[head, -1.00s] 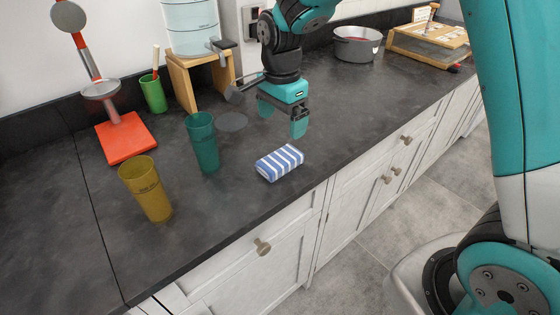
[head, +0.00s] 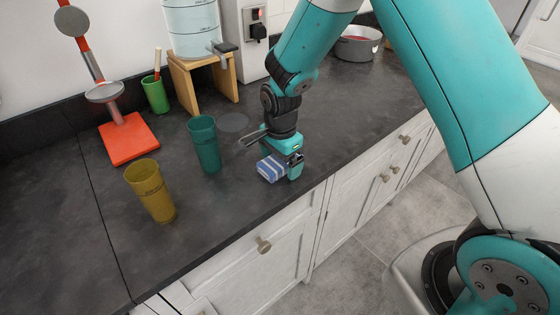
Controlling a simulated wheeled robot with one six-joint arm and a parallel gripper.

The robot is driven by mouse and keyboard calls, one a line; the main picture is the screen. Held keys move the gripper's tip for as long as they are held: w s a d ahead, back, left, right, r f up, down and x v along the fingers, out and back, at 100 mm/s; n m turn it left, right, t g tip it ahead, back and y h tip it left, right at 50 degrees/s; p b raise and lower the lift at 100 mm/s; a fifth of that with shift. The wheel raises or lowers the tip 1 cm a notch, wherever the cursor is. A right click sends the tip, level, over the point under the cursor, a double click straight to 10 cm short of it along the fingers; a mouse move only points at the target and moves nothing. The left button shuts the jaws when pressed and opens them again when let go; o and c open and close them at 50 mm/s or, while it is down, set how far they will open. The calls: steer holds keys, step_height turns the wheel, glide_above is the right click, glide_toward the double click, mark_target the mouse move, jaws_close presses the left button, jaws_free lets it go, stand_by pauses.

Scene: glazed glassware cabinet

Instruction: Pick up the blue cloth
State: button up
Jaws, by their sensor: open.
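The blue cloth (head: 269,169) is a folded, blue-and-white striped block lying on the dark counter, near its front edge. My gripper (head: 281,168) is low over the cloth, pointing down. One finger shows at the cloth's right end, close to the counter. The gripper and that finger hide the right part of the cloth, and the other finger is not clearly seen. The jaws are open, and the cloth still lies on the counter. Whether a finger touches it I cannot tell.
A teal cup (head: 205,145) stands just left of the cloth, and a yellow cup (head: 150,190) farther left. A water dispenser (head: 193,30) on a wooden stand (head: 182,88), a green cup (head: 156,94) and a red-based stand (head: 130,140) are at the back.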

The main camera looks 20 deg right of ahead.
steer(key=shift+c, duration=0.2)
steer(key=c, duration=1)
steer(key=shift+o, duration=0.2)
steer(key=shift+r, duration=0.15)
step_height(320, 180, up, 20)
steer(key=b, duration=0.2)
